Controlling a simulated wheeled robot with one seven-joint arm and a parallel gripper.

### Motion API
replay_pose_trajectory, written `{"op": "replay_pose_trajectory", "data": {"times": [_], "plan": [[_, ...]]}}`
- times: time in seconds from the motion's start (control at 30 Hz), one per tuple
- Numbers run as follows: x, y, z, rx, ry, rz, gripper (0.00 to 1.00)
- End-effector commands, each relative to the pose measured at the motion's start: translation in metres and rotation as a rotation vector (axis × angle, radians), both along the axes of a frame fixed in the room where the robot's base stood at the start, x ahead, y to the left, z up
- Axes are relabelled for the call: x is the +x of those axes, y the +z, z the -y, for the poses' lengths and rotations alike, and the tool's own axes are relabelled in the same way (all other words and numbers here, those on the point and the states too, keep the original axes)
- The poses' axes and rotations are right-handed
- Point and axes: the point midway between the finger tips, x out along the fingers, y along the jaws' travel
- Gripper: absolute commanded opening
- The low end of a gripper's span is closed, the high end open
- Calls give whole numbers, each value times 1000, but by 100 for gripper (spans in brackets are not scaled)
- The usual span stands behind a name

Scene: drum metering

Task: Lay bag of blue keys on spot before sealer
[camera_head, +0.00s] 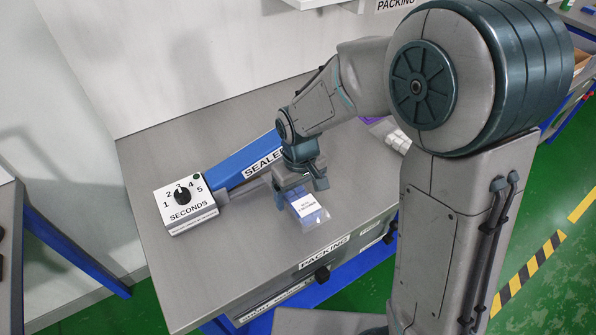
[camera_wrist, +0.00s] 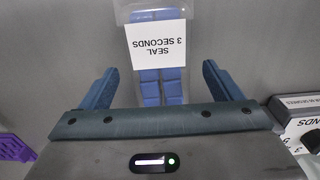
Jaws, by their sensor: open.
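The bag of blue keys (camera_head: 305,205) is a clear bag with a white label and lies flat on the grey packing table, in front of the blue sealer (camera_head: 243,160). In the wrist view the bag (camera_wrist: 160,85) shows blue keys and a label reading "SEAL 3 SECONDS". My gripper (camera_head: 300,190) is just above the bag. In the wrist view its two blue fingers (camera_wrist: 158,88) stand apart, one on each side of the bag, with gaps to it. The spot before the sealer cannot be made out; the bag or my gripper may cover it.
A white timer box (camera_head: 186,205) marked "SECONDS" stands at the sealer's left end, its knob near 3. A purple item (camera_head: 371,120) and white items (camera_head: 397,141) lie at the table's right, partly behind my arm. The table's front left is clear. Drawers sit below the front edge.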

Motion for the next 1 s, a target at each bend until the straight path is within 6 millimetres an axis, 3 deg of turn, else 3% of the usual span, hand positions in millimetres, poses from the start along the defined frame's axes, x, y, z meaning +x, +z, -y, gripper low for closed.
{"op": "replay_pose_trajectory", "data": {"times": [0.2, 0.4, 0.77, 0.87, 1.0], "plan": [[1, 50, -1, 4, -1, 7, 85], [0, 85, -1, 2, 1, 4, 85], [-1, 103, 1, 1, -2, 2, 85], [-3, 106, 12, 2, -31, 14, 85], [-13, 118, 50, 8, -133, 57, 85]]}}
